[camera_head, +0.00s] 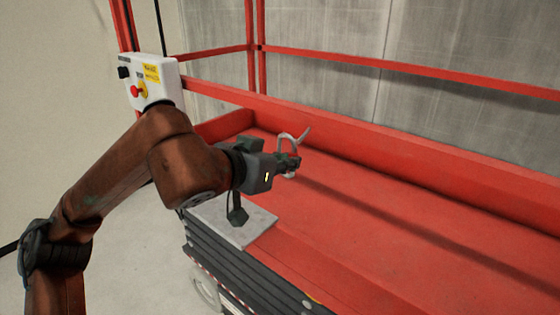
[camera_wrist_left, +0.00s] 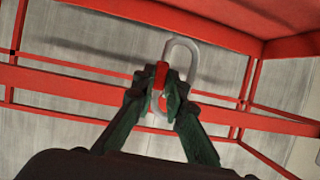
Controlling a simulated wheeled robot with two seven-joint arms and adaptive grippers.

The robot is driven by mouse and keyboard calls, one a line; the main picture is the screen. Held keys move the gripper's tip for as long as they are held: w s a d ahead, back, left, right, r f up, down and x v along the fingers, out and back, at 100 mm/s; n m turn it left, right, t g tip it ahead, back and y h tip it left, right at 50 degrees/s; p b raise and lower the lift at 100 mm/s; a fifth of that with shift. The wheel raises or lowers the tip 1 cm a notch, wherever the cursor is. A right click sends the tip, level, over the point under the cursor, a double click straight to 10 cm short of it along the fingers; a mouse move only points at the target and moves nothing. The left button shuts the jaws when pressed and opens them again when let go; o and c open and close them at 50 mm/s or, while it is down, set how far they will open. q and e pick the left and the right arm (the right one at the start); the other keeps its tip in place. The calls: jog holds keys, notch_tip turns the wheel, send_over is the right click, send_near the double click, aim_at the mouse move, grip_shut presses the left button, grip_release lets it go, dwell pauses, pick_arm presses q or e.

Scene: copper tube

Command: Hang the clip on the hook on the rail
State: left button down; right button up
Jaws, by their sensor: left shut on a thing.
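The clip is a pale grey metal loop, seen above my left gripper in the head view (camera_head: 303,137). My left gripper (camera_head: 290,163) is shut on it, in the air above the red lift platform. In the left wrist view the clip (camera_wrist_left: 184,44) sticks out beyond the green fingers (camera_wrist_left: 164,98), with a short red part between the fingertips. The fingers hide part of it. The red rail (camera_head: 400,72) runs behind the platform, apart from the clip in the head view. I cannot make out a hook on it. My right gripper is not in view.
A white control box (camera_head: 150,82) with a red button hangs on the rail at the left. A grey plate (camera_head: 262,222) lies at the platform's near edge, below my left gripper. The red platform floor (camera_head: 400,245) is clear to the right.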

aim_at(293, 154)
pick_arm(q)
jog(key=shift+w+d+p, duration=0.4)
jog(key=shift+w+d, duration=0.2)
jog(key=shift+w, duration=0.25)
jog(key=shift+w+d+p, duration=0.35)
jog(key=shift+w+d, duration=0.2)
jog(key=shift+w, duration=0.25)
jog(key=shift+w+d+f+b, duration=0.1)
jog(key=shift+f+b, duration=0.6)
jog(key=shift+f, duration=0.3)
jog(key=shift+f, duration=0.1)
jog(key=c, duration=1.9)
grip_release()
jog(key=v, duration=1.2)
